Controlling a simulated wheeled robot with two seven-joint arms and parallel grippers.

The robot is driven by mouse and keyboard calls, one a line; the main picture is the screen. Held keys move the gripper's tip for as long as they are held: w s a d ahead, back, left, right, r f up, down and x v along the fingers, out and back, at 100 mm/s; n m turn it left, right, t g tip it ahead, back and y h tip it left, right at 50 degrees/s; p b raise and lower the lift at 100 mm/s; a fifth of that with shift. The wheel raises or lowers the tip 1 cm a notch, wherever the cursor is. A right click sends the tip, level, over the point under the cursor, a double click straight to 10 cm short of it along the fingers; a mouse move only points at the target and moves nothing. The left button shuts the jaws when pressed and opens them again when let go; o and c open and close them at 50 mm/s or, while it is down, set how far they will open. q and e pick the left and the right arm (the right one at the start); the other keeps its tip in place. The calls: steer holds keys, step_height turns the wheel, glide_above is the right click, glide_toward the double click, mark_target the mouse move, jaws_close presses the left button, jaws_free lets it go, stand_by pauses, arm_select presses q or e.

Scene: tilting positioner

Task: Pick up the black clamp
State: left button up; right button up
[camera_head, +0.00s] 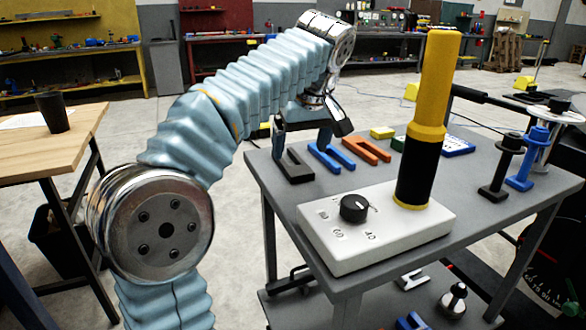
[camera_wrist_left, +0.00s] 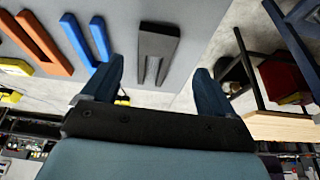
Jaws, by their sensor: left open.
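A black U-shaped clamp (camera_head: 293,170) lies flat near the left end of the grey table. In the left wrist view the black clamp (camera_wrist_left: 158,42) lies ahead of my fingers, its two prongs pointing toward the gripper. My left gripper (camera_head: 302,145) is open and empty, above the table's left end close to the black clamp; its spread fingers (camera_wrist_left: 160,80) frame the prong ends in the wrist view. I cannot tell the exact height gap. My right gripper is not in view.
A blue U-shaped piece (camera_head: 330,158) and an orange one (camera_head: 366,150) lie beside the black clamp. A white control box (camera_head: 350,245) with a knob and a tall yellow-and-black post (camera_head: 432,90) stands in front. Black (camera_head: 500,170) and blue (camera_head: 528,160) upright pieces stand right.

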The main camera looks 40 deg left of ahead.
mark_target(298, 169)
arm_select(q)
steer(key=x, duration=0.6)
steer(key=shift+w+d, duration=0.2)
steer(key=shift+d, duration=0.05)
steer(key=shift+c, duration=0.4)
steer(key=c, duration=1.5)
